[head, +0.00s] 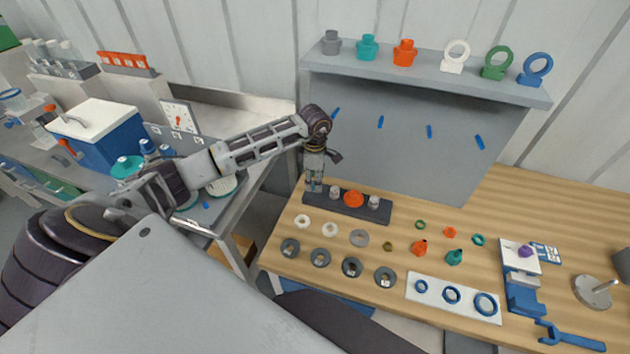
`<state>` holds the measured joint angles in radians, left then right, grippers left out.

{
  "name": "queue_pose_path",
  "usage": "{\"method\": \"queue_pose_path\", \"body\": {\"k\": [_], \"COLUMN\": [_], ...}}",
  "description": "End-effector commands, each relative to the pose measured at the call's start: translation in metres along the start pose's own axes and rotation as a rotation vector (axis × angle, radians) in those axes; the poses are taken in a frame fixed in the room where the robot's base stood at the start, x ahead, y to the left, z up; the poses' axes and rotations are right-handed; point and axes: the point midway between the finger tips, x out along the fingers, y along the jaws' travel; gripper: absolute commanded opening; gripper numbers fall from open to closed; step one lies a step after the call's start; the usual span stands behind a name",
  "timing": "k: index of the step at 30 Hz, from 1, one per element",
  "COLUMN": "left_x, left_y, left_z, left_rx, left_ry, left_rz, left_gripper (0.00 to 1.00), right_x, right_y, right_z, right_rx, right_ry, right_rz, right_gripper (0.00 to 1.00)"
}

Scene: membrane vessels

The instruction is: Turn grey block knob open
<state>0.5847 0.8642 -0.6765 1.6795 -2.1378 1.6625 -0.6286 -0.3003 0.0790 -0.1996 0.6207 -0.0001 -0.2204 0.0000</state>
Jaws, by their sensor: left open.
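A dark grey block (347,210) lies near the back left of the wooden table. On top of it are an orange round knob (353,199) in the middle and light grey cylindrical pieces, one left (335,192) and one right (374,202) of the orange knob. I cannot tell which way the knob is turned. My left gripper (314,186) points down at the left end of the block, open, with its fingers close to that end. Whether it touches anything there is hidden. My right gripper is out of view.
Several grey rings (321,257) and small fittings lie in front of the block. A white board (454,299) with blue rings is at the front. A grey shelf (430,72) with coloured fittings is behind. A blue box (93,139) stands on the left bench.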

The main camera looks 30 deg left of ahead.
Motion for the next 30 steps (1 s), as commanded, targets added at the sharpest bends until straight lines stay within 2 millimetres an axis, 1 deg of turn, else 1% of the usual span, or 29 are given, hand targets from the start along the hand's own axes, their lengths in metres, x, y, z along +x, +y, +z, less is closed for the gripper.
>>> {"method": "queue_pose_path", "body": {"k": [6, 17, 20, 28, 30], "left_x": [0.016, 0.019, 0.019, 0.019, 0.019], "left_y": [0.000, 0.000, 0.000, 0.000, 0.000], "left_z": [0.000, 0.000, 0.000, 0.000, 0.000], "left_rx": [-0.001, 0.000, 0.000, 0.000, -0.001], "left_ry": [0.000, 0.000, 0.000, 0.000, 0.000], "left_rz": [0.000, 0.000, 0.000, 0.000, 0.000], "left_gripper": [0.48, 0.48, 0.37, 0.03, 0.01], "right_x": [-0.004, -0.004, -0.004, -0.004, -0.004], "right_y": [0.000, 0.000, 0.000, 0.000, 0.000], "right_z": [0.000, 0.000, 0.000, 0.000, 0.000], "right_rx": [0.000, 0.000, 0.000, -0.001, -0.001], "right_ry": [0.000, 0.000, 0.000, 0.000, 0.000], "right_rz": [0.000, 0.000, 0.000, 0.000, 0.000], "right_gripper": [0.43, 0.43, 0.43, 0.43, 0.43]}}
